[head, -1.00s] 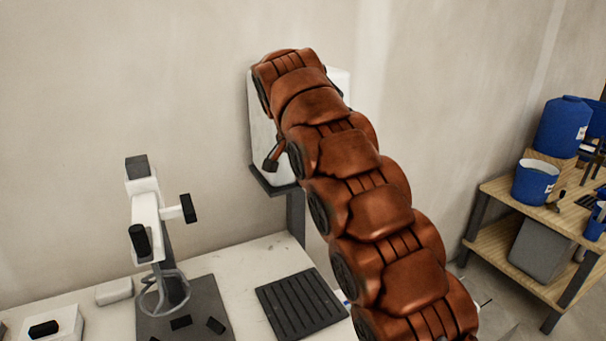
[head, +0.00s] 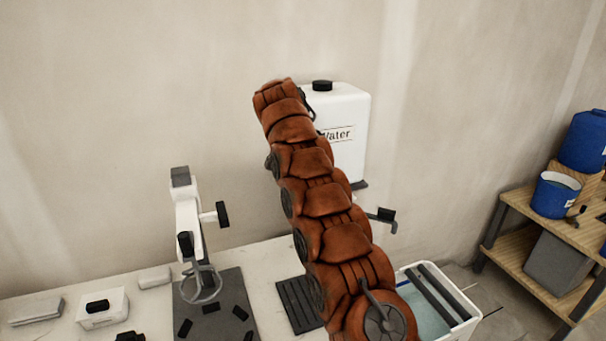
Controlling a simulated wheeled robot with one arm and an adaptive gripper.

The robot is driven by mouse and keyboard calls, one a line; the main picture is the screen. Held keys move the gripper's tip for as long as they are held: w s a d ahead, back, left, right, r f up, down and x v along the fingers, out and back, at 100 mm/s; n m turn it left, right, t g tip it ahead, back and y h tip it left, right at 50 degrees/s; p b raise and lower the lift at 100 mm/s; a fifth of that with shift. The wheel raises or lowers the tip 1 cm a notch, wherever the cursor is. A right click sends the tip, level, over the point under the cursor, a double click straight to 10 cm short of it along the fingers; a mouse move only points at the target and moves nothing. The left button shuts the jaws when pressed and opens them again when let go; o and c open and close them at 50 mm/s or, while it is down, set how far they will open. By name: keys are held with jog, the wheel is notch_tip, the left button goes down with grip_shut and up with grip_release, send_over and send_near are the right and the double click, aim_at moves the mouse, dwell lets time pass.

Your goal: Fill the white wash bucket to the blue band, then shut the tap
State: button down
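The white wash bucket (head: 472,325) stands at the lower right with its top open and dark rollers lying across it. Pale blue-green liquid (head: 423,312) shows inside; I see no blue band, so I cannot judge the level against it. A white tank marked "Water" (head: 350,110) with a black cap stands against the wall, partly behind my arm. A dark fitting (head: 382,214), which looks like the tap, juts out below the tank, above and left of the bucket. I cannot tell if it is open; no stream shows. My gripper is not visible; my copper-coloured arm crosses the middle.
A white mixer-like stand (head: 188,218) and a dark ribbed mat (head: 298,302) are on the pale worktop (head: 255,262). At right, a wooden shelf (head: 515,202) holds blue containers (head: 555,197) and a grey bin (head: 556,268).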

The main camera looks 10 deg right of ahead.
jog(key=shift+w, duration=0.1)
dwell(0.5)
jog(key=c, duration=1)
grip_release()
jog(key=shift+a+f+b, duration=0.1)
jog(key=shift+b, duration=0.25)
